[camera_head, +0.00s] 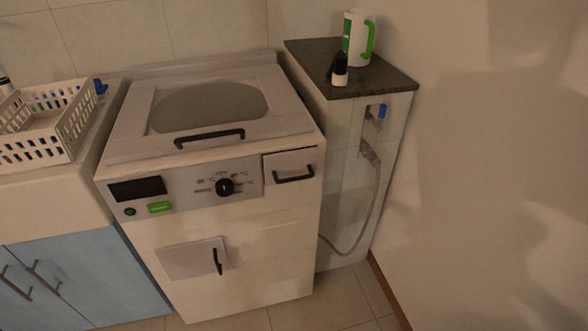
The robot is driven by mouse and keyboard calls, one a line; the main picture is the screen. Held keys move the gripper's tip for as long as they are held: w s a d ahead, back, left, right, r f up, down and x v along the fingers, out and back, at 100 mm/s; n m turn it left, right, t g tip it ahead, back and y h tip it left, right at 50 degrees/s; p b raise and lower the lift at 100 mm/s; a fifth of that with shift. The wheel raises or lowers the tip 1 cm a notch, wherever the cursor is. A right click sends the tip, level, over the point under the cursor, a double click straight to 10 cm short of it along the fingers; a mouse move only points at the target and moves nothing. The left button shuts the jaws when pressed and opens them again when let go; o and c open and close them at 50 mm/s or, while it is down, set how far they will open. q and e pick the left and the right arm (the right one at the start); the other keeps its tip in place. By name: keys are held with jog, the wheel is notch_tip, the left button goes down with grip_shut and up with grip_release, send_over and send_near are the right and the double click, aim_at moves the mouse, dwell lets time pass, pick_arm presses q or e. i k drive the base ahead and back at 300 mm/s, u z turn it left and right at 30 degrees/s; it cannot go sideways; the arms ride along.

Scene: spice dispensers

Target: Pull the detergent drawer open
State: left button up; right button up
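A white top-loading washing machine (255,240) stands in the middle of the head view. Its detergent drawer (293,161) is at the right end of the front control panel and has a dark bar handle (293,177). The drawer front looks about flush with the panel, so it appears closed. Neither of my grippers shows in this view.
The washer's lid (208,107) is down. A lower flap (193,259) has a dark handle. A dark-topped cabinet (390,85) bearing a green-handled jug (358,38) and a small bottle stands at right. A white basket (40,138) sits at left. Floor in front is clear.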

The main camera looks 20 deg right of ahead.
aim_at(300, 164)
jog(key=z, duration=1.5)
jog(key=k, duration=0.35)
jog(key=u, duration=1.95)
